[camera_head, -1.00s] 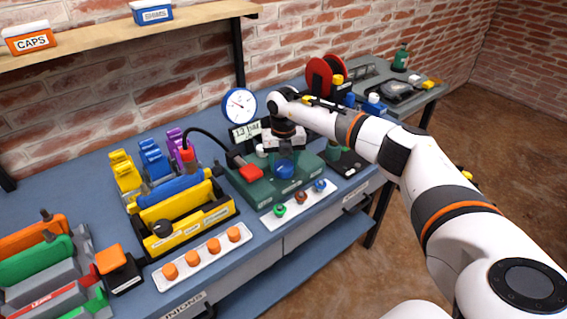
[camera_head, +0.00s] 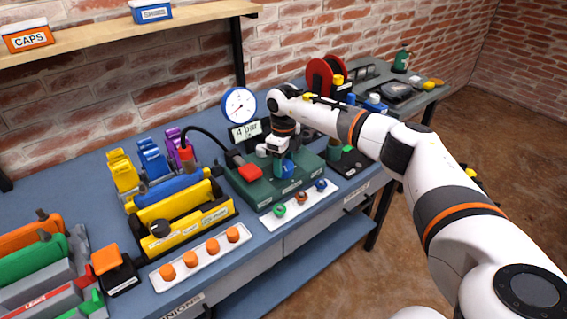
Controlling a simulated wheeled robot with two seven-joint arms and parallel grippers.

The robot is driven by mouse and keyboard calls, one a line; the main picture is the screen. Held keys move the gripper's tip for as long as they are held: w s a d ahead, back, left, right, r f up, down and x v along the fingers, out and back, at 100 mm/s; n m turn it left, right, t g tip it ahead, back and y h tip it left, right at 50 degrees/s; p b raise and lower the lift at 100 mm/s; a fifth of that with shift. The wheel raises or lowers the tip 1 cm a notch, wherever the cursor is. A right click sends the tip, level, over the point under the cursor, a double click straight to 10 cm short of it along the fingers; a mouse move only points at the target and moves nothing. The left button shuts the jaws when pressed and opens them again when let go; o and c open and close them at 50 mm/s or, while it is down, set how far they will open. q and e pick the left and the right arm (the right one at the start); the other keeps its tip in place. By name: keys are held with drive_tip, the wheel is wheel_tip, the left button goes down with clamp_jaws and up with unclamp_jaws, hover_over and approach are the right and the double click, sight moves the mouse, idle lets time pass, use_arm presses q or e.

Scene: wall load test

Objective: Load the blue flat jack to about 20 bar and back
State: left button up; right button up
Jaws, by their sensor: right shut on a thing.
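A long blue piece (camera_head: 172,189), which looks like the blue flat jack, lies in a black and yellow holder (camera_head: 205,217). A black hose arches from a red fitting (camera_head: 186,154) by its far side to a red block (camera_head: 249,172) on the green pump unit (camera_head: 262,190). My right gripper (camera_head: 284,165) points down over this unit and is shut on its blue knob (camera_head: 288,170), partly hidden by the fingers. The display (camera_head: 246,132) behind reads 4 bar. The round gauge (camera_head: 239,105) has its needle low. My left gripper is not in view.
A white strip with green, brown and blue knobs (camera_head: 300,198) lies in front of the unit. A tray of orange caps (camera_head: 200,252) is left of it. Coloured clips (camera_head: 150,160) stand behind the holder. A red reel (camera_head: 320,78) stands behind my right arm.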

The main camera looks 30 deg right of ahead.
sight(284, 165)
drive_tip(key=shift+n, duration=2)
drive_tip(key=shift+b, duration=0.3)
drive_tip(key=o, duration=1)
wheel_tip(284, 165, up, 12)
drive_tip(key=shift+r+b, duration=0.1)
drive_tip(key=shift+b, duration=0.55)
